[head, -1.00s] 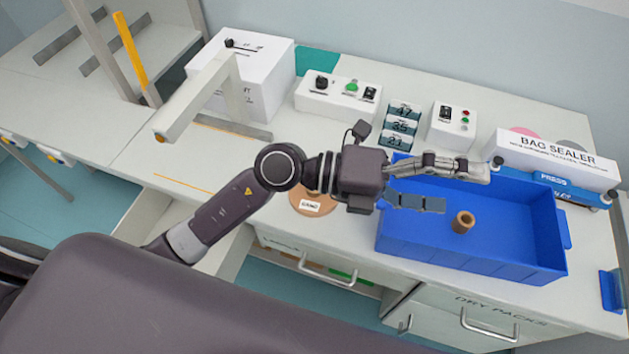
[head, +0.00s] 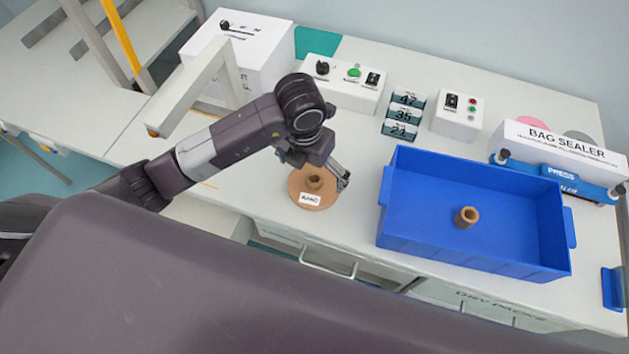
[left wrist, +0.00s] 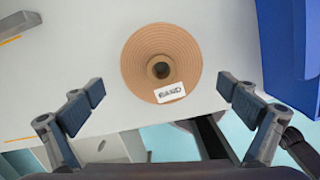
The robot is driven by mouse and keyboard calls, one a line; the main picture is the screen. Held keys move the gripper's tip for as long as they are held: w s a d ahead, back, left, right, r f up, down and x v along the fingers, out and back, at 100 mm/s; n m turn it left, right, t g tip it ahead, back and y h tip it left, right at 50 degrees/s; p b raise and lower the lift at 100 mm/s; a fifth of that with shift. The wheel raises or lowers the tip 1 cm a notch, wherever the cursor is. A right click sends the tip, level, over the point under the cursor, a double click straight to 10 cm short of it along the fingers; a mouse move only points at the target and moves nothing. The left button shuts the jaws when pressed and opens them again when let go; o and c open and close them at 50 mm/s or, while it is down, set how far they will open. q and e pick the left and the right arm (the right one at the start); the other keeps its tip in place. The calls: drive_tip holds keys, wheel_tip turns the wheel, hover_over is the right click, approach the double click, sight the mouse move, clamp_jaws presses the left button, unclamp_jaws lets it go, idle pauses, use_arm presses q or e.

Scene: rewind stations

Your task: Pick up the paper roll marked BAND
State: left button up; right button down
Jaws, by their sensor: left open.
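The paper roll marked BAND (head: 302,196) is a brown disc with a dark centre hole and a white label. It lies flat on the white worktop, near the front edge and left of the blue bin. It also shows whole in the left wrist view (left wrist: 148,50), ahead of and between my fingers. My left gripper (head: 340,178) is close above the roll, pointing down, and partly hidden by its own wrist. In the left wrist view my left gripper (left wrist: 163,98) is open and empty, with the fingers wide apart. My right gripper is not in view.
A blue bin (head: 400,226) holding a small brown core (head: 466,217) stands right of the roll. Behind are a control box (head: 345,88), number blocks (head: 404,116) and a bag sealer (head: 560,150). A grey frame (head: 190,85) stands to the left.

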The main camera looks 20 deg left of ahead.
sight(314, 180)
use_arm(q)
drive_tip(key=f, duration=0.1)
drive_tip(key=f+p, duration=0.1)
drive_tip(key=f, duration=0.1)
drive_tip(key=shift+w+d+f, duration=0.15)
drive_tip(key=shift+w+f, duration=0.05)
drive_tip(key=shift+w, duration=0.1)
drive_tip(key=shift+w+f+p, duration=0.1)
drive_tip(key=shift+f+p, duration=0.2)
drive_tip(key=shift+f, duration=0.35)
drive_tip(key=shift+c, duration=0.6)
